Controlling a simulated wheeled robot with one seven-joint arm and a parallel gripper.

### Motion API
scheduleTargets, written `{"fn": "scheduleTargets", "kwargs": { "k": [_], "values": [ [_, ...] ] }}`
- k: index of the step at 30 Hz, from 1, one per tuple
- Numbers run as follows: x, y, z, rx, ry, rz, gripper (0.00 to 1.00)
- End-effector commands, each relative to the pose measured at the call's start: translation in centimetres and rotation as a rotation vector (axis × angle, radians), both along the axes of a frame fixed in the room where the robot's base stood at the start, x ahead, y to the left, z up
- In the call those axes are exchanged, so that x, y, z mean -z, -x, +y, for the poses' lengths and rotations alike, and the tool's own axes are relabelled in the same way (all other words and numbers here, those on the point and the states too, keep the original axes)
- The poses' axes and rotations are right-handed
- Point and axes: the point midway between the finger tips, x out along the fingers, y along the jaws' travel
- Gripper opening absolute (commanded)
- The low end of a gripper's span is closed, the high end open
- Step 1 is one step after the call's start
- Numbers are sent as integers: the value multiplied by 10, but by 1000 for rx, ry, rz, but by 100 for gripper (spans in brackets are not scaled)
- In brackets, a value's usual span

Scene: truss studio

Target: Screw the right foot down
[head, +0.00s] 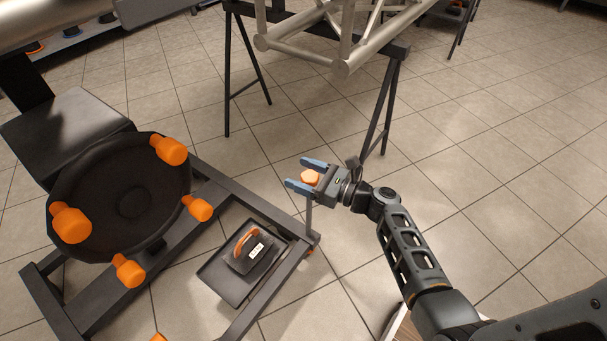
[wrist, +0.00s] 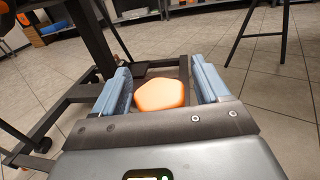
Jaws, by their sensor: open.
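The right foot's orange knob (head: 310,178) sits on top of a thin upright spindle (head: 308,217). The spindle runs down to the near right corner of a dark floor frame (head: 235,200). My gripper (head: 304,174) is open, with its blue-grey fingers on either side of the knob. In the wrist view the knob (wrist: 160,95) shows as a rounded orange shape between the fingers (wrist: 162,82), with a visible gap on each side. The spindle is hidden there, and the foot's contact with the floor is not clear.
A round black plate (head: 130,200) with several orange knobs stands at the left on the frame. A dark tray (head: 222,282) holding a block with an orange handle lies inside the frame. A silver truss (head: 300,52) rests on black trestles behind. Tiled floor is free at right.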

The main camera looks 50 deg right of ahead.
Motion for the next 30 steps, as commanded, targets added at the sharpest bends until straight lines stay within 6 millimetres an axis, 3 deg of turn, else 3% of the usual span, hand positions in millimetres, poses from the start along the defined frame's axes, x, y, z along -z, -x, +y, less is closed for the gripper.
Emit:
{"fn": "scheduleTargets", "kwargs": {
  "k": [2,16,23,30],
  "values": [
    [0,0,0,0,0,0,71],
    [0,1,0,0,0,0,26],
    [-1,0,1,52,0,-2,25],
    [2,0,-2,236,1,-2,25]
  ]
}}
